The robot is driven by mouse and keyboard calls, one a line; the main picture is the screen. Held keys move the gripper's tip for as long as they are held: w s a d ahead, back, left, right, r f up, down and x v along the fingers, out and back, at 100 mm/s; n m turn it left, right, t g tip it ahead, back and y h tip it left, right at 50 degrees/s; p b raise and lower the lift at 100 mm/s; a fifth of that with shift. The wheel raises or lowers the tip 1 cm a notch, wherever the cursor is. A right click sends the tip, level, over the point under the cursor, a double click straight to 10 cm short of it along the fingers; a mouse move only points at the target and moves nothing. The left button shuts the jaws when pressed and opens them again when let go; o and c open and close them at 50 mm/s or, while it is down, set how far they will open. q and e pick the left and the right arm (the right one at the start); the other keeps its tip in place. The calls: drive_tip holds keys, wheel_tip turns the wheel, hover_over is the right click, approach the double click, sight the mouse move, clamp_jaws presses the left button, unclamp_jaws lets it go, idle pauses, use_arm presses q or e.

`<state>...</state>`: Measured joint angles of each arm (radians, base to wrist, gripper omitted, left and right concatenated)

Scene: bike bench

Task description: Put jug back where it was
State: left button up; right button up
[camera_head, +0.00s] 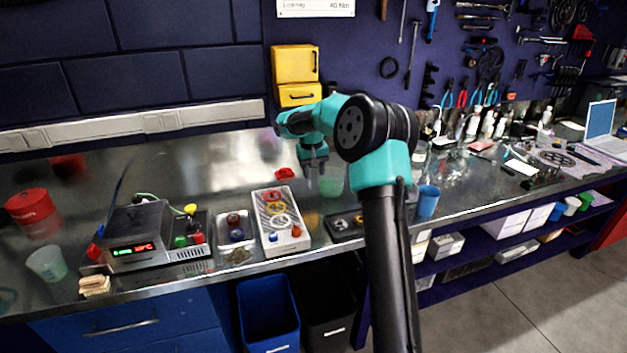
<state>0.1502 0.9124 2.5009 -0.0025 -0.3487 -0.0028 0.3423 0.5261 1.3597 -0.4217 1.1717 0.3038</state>
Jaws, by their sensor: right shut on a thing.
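My right gripper (313,172) points down over the middle of the bench, beyond the white tray. Its fingers are small in the view and shut. A translucent pale green vessel, apparently the jug (332,182), shows right beside the fingers, partly behind my arm. The fingers seem to hold it at its left side, but the exact contact is too small to see. I cannot tell whether its base touches the bench. My left gripper is not in view.
A white tray with coloured rings (268,238) and a small tray (236,232) stand near the front edge. A hotplate-like device (139,240), a pale translucent cup (47,264) and a red tin (33,212) are at left. A blue cup (428,201) stands right of my arm.

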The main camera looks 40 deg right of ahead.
idle(0.3)
drive_tip(key=shift+f, duration=1.7)
drive_tip(key=shift+f, duration=0.15)
drive_tip(key=o, duration=1.2)
drive_tip(key=r, duration=1.2)
drive_tip(key=shift+w+a+r, duration=0.1)
drive_tip(key=shift+w+a, duration=0.05)
drive_tip(key=shift+a, duration=0.15)
